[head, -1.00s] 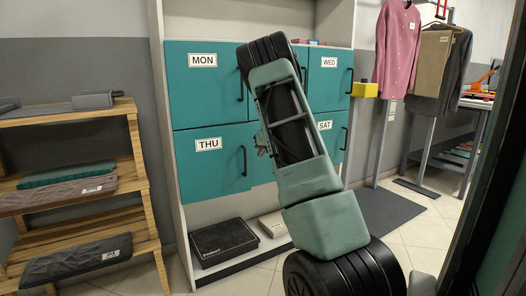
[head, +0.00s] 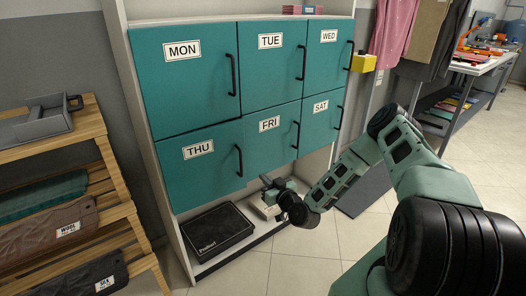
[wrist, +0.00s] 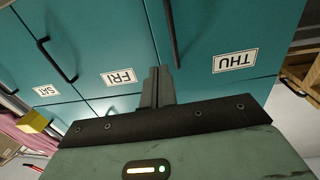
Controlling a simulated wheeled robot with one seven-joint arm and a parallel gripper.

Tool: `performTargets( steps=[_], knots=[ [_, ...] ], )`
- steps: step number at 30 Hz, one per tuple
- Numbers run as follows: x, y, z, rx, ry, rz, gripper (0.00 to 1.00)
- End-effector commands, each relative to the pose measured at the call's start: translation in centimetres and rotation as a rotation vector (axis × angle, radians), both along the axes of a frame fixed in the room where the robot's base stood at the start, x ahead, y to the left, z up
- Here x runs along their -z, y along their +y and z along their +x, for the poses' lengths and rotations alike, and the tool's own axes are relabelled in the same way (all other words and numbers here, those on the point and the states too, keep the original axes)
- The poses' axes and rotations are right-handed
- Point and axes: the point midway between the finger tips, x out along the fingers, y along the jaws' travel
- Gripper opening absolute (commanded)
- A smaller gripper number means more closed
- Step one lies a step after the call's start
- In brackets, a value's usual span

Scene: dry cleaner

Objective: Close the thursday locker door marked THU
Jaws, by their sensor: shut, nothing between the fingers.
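The teal THU locker door (head: 205,172) is in the lower left of the locker block in the head view. It looks about flush with the doors around it; a small gap cannot be ruled out. Its dark bar handle (head: 239,160) is at its right edge. In the wrist view, which is upside down, the THU door (wrist: 225,30) is at right with its handle (wrist: 170,32) just beyond my fingertips. My gripper (head: 266,181) is shut and empty, near the bottom edge of the THU and FRI doors. Its closed fingers (wrist: 157,72) point at the locker fronts.
The FRI door (head: 270,140) and MON door (head: 185,80) adjoin THU and look shut. A dark box (head: 217,232) and a paler item lie on the shelf below. A wooden rack (head: 120,212) stands at left. Floor in front is clear.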

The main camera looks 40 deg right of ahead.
Motion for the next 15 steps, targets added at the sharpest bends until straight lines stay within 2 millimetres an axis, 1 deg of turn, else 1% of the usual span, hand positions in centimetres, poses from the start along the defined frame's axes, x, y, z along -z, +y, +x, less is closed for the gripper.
performTargets(
  steps=[5, 15],
  knots=[
    [0.0, -0.1, 2.0, 0.002, -0.003, 0.002, 0.0],
    [0.0, -0.4, 8.9, 0.001, -0.003, 0.0, 0.0]
  ],
)
